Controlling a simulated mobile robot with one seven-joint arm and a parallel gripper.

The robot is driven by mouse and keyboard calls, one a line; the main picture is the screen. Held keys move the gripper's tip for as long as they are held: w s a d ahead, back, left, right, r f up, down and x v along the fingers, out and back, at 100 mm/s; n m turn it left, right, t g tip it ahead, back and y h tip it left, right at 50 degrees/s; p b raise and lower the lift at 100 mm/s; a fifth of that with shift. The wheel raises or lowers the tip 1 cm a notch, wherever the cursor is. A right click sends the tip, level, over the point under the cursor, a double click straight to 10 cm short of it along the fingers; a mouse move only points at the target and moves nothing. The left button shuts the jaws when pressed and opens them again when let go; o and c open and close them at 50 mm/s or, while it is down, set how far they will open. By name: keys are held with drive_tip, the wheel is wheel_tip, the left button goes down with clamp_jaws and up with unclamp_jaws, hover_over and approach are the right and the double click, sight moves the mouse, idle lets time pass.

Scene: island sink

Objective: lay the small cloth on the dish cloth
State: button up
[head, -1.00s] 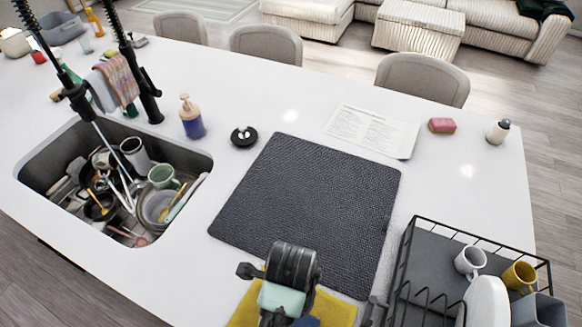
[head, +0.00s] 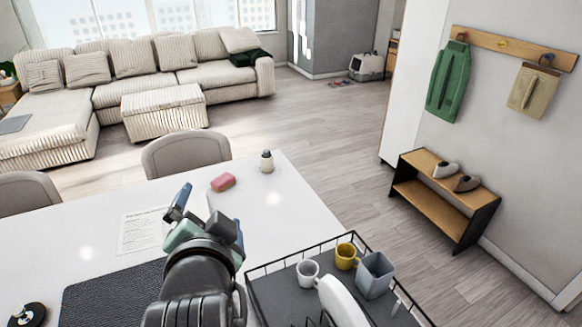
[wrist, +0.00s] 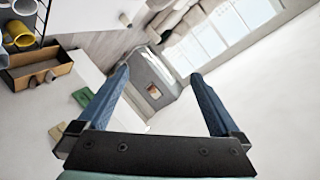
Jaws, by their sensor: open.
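No small cloth or dish cloth can be made out on the visible part of the counter. My gripper (head: 182,205) is raised over the counter between the dark mat and the dish rack, pointing away toward the room. In the wrist view my gripper (wrist: 160,75) has its two blue fingers wide apart, with nothing between them. A green cloth-like item (head: 447,82) and a beige one (head: 533,92) hang from wall hooks at the right, far from my gripper; I cannot tell whether either is a task cloth.
The dark textured mat (head: 105,292) lies left of my arm. A wire dish rack (head: 262,268) with cups stands right. A paper sheet (head: 142,232), pink sponge (head: 223,182) and small bottle (head: 266,162) are on the counter. A low shelf (head: 440,200) stands by the wall.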

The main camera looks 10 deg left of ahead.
drive_tip(key=d+r+n+t+h, duration=0.1)
drive_tip(key=d+r+t, duration=0.25)
drive_tip(key=r, duration=0.55)
drive_tip(key=d+r+n+t, duration=0.1)
drive_tip(key=d+r+t, duration=0.25)
drive_tip(key=r, duration=0.45)
drive_tip(key=s+d+r+n+t+h, duration=0.2)
drive_tip(key=s+d+r+t, duration=0.1)
drive_tip(key=r, duration=0.6)
drive_tip(key=s+d+r+n+t+h, duration=0.1)
drive_tip(key=s+d+r+t, duration=0.2)
drive_tip(key=s+d+r, duration=0.3)
wheel_tip(320, 180, up, 3)
drive_tip(key=shift+s+d+f+n+t+h, duration=0.15)
drive_tip(key=shift+s+n+t+h, duration=0.25)
drive_tip(key=shift+s, duration=0.25)
